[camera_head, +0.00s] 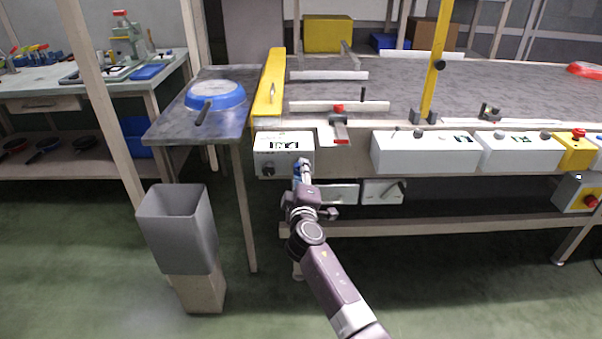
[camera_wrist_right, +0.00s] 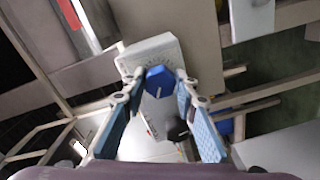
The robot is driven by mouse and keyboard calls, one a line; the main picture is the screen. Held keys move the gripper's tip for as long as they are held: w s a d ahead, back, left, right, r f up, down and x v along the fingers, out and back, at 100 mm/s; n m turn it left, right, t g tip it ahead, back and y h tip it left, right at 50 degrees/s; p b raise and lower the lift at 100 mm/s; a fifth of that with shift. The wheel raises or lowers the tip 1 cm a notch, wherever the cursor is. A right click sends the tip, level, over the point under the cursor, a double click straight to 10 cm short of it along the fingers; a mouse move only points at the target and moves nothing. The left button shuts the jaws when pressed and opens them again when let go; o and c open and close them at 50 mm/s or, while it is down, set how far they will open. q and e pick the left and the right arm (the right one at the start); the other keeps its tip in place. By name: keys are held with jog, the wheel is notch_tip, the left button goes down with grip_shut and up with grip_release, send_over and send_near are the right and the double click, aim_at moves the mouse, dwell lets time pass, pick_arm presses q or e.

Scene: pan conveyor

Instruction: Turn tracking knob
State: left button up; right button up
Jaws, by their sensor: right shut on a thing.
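A white control box (camera_head: 283,145) with a small display is fixed to the front of the conveyor at its left end. My right gripper (camera_head: 303,172) is at the right part of its front face. In the right wrist view a blue knob (camera_wrist_right: 158,82) with a white line sits between the fingertips of my right gripper (camera_wrist_right: 160,88), which is shut on it. In the head view the gripper hides this knob. A black knob (camera_head: 268,170) is lower left on the box, and a dark knob (camera_wrist_right: 178,131) shows beyond in the wrist view. My left gripper is not in view.
The grey conveyor (camera_head: 400,80) runs to the right, with more white boxes (camera_head: 425,153) along its front. A side table (camera_head: 180,126) holds a blue pan (camera_head: 222,94). A grey bin (camera_head: 180,235) stands below left. Green floor in front is free.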

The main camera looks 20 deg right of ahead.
jog(key=o, duration=1.2)
jog(key=shift+c, duration=0.2)
jog(key=v, duration=1.2)
